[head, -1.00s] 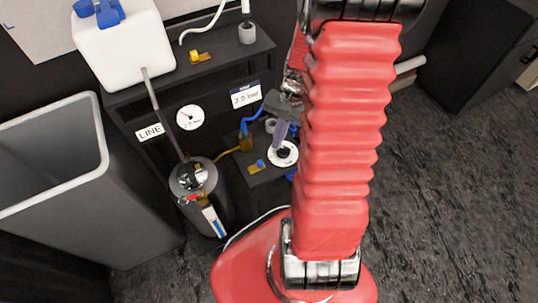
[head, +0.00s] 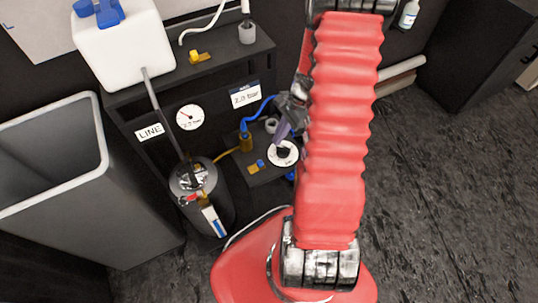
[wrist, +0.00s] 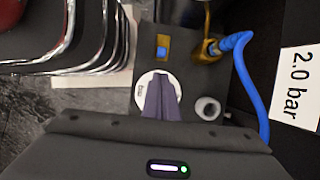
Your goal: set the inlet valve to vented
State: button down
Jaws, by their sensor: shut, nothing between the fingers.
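A round white dial (head: 283,154) with a dark centre sits on a low dark shelf; I take it to be the inlet valve, though no label confirms this. It also shows in the wrist view (wrist: 143,92), with small lettering too blurred to read. My gripper (head: 281,139) has its purple fingers shut, tips over the dial's middle. In the wrist view the shut fingers (wrist: 160,95) cover much of the dial and hide its knob or pointer. I cannot tell whether they touch it. The valve's setting is not readable.
A brass fitting (wrist: 206,49) with a blue hose (wrist: 252,75) and a grey round port (wrist: 208,108) stand close to the dial. A small brass-and-blue valve (wrist: 162,50) is beside it. A dark canister (head: 202,205) and grey bin (head: 90,190) stand left.

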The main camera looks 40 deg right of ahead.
aim_at(258, 163)
jog(key=shift+f, duration=0.1)
jog(key=shift+x, duration=4.9)
jog(key=shift+w+a, duration=0.2)
jog(key=shift+a, duration=1.7)
jog(key=v, duration=1)
jog(key=shift+d, duration=0.15)
